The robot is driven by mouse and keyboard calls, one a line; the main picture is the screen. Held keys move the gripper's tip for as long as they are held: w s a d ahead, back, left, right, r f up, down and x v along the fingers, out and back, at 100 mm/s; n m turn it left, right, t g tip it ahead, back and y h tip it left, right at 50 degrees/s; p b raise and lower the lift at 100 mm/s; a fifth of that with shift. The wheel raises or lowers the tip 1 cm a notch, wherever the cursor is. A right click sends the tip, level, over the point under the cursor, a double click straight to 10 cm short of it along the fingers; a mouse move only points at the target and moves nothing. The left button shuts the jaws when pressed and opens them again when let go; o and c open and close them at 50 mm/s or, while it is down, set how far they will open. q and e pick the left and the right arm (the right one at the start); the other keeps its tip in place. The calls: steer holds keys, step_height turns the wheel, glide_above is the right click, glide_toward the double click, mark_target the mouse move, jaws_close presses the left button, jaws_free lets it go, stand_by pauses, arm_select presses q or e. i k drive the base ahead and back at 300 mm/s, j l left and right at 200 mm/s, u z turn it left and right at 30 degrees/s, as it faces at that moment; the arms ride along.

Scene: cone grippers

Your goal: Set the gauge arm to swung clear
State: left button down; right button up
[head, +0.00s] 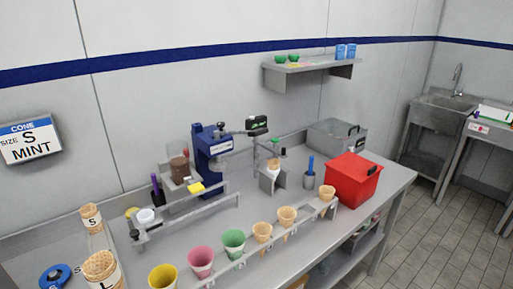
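A blue bench machine (211,152) stands at the back of the grey worktable. A thin grey arm (238,133), which looks like the gauge arm, reaches right from near its top. A small black display with green on it (257,124) sits at the right end of this arm. Below and to the right, a cone (273,166) stands in a grey holder (267,184). At this size I cannot tell whether the arm end is directly above the cone or off to one side. Neither of my grippers is in view.
A rack (240,262) of several cones and coloured cups runs along the table's front. A blue-handled tool stands in a grey cup (309,181). The wall sign (31,140) reads cone size S, mint.

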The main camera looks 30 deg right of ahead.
mark_target(281, 154)
steer(key=z, duration=1.05)
